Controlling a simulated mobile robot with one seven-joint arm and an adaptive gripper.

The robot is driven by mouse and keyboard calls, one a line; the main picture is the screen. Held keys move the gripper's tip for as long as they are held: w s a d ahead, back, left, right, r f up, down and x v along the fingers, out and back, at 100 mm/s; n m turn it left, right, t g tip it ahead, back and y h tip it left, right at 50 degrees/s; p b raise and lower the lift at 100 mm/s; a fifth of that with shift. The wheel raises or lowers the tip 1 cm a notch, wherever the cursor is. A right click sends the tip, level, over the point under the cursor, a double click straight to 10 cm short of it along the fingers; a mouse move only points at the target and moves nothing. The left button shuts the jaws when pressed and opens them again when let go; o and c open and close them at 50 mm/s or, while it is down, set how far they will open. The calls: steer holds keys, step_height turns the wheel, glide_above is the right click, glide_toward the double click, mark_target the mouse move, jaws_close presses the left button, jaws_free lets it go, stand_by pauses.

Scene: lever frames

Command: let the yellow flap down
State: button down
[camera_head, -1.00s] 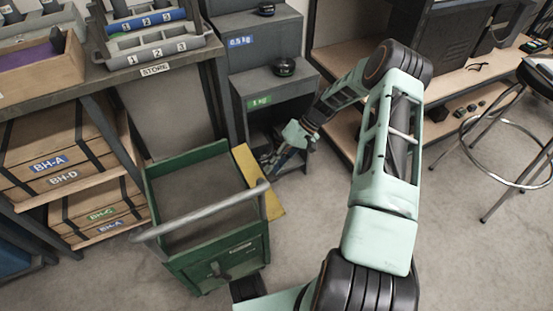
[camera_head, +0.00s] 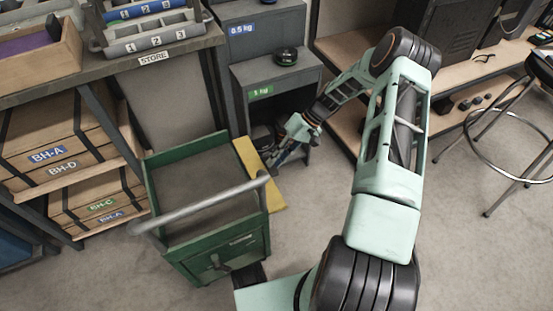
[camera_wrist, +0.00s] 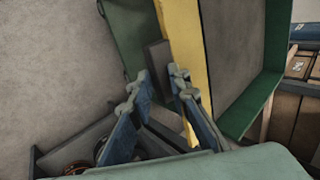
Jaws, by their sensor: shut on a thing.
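The yellow flap (camera_head: 252,163) is on the right side of the green cart (camera_head: 163,203) and leans outward over the floor. In the wrist view the flap (camera_wrist: 187,45) runs as a long yellow strip beside the grey cart bed. My gripper (camera_head: 273,162) is at the flap's outer side, to the right of the cart. In the wrist view my gripper (camera_wrist: 158,92) has its two fingers on either side of a grey tab (camera_wrist: 158,60) at the flap's edge and is shut on it. The exact contact is partly hidden by the fingers.
A grey stepped cabinet (camera_head: 240,80) with weight labels stands behind my gripper. A shelf (camera_head: 150,60) with trays and crates is to the left of the cart. A stool (camera_head: 500,150) is at the right. Floor (camera_head: 310,215) is free between cart and arm.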

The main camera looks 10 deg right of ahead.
steer(key=c, duration=2.2)
jaws_free()
steer(key=shift+s+a+f, duration=0.1)
steer(key=shift+s+f, duration=0.1)
steer(key=shift+f, duration=0.25)
steer(key=shift+s+a+f, duration=0.1)
steer(key=shift+s+f, duration=0.05)
steer(key=shift+f, duration=0.3)
steer(key=shift+o, duration=1.3)
steer(key=shift+f, duration=0.2)
steer(key=shift+w, duration=0.1)
steer(key=shift+d+r, duration=0.15)
steer(key=v, duration=1.2)
steer(key=shift+w+a+r, duration=0.2)
steer(key=shift+a+r, duration=0.05)
steer(key=shift+a, duration=0.05)
